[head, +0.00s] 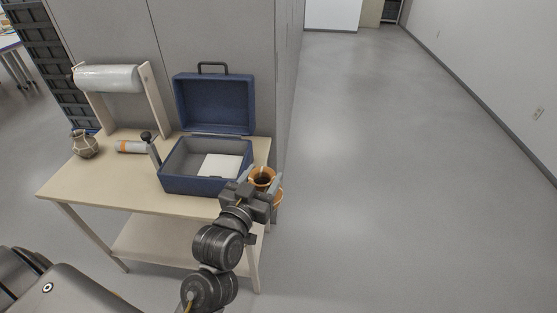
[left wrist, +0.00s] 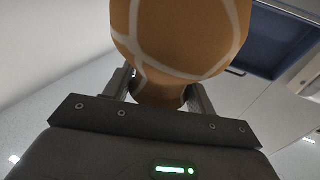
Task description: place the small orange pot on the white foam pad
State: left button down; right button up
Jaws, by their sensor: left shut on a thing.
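The small orange pot (head: 264,177) is in my left gripper (head: 259,186), to the right of the blue case near the table's right edge. In the left wrist view the orange pot (left wrist: 185,38) fills the top middle, with pale lines over its surface. The fingers (left wrist: 160,92) are shut on its narrow part. The white foam pad (head: 219,166) lies inside the open blue case (head: 190,184). The pot is apart from the pad and outside the case. My right gripper does not show.
The case stands on a wooden table (head: 90,183) with its lid (head: 214,104) raised at the back. A film roll (head: 106,78) on a wooden stand, a grey-brown pot (head: 84,146) and an orange-and-white cylinder (head: 131,146) are at the left. Open floor lies right of the table.

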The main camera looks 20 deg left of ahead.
aim_at(231, 167)
jog(key=z, duration=1.1)
jog(key=i, duration=1.6)
jog(key=u, duration=2.15)
